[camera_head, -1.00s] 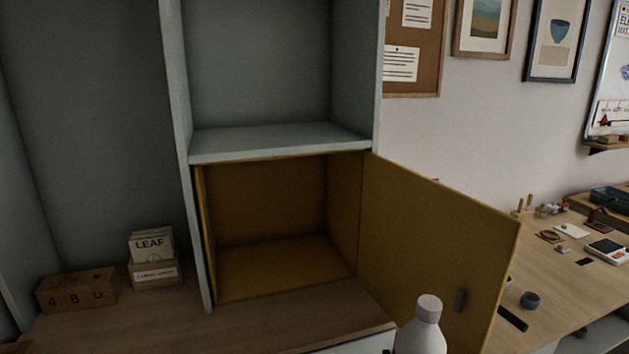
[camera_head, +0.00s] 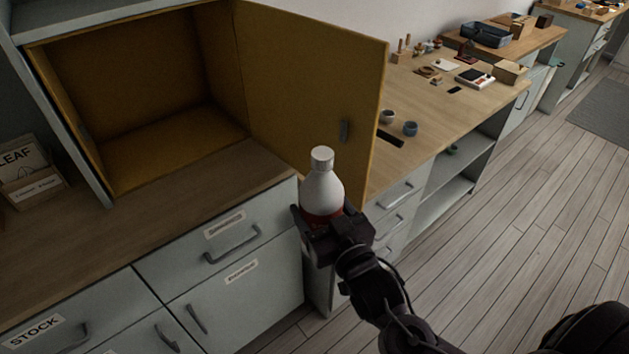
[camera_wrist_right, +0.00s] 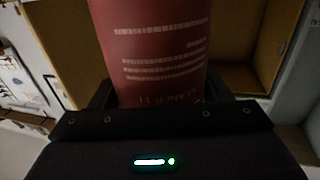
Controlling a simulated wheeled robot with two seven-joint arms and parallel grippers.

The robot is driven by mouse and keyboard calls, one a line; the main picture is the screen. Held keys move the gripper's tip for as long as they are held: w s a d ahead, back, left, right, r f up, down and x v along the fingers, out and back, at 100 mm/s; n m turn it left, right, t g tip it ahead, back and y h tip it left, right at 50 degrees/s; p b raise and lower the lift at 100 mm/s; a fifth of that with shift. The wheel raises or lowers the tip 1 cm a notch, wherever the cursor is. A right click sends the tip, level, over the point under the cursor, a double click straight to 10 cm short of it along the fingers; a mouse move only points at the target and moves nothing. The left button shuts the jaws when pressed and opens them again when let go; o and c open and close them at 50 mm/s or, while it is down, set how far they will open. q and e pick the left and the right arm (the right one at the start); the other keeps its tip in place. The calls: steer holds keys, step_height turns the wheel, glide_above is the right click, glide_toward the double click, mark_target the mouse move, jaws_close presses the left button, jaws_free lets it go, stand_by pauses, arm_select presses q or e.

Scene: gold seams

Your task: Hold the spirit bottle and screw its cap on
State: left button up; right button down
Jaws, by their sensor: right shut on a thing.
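The spirit bottle (camera_head: 323,188) is white with a red lower part and stands upright in my right gripper (camera_head: 325,222), in front of the open cabinet door. A light grey cap (camera_head: 322,159) sits on top of its neck; I cannot tell how tightly it sits. My right gripper is shut around the red part of the bottle. In the right wrist view the bottle's red label (camera_wrist_right: 155,55) with pale print fills the middle between the fingers. My left gripper is in neither view.
The yellow cabinet (camera_head: 150,125) stands open and empty, its door (camera_head: 300,85) swung out behind the bottle. The counter (camera_head: 150,215) before it is mostly clear. A card box (camera_head: 30,185) stands at the left. A workbench (camera_head: 440,115) with small cups and tools lies behind right.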

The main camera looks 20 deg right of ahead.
steer(key=s+a+f+n+g+y, duration=0.1)
steer(key=a+n+g+y, duration=0.3)
steer(key=a+n+y, duration=0.3)
steer(key=a+y, duration=0.3)
steer(key=a, duration=0.2)
steer(key=shift+s+a+f, duration=0.2)
steer(key=shift+s+f, duration=0.05)
steer(key=shift+s, duration=0.15)
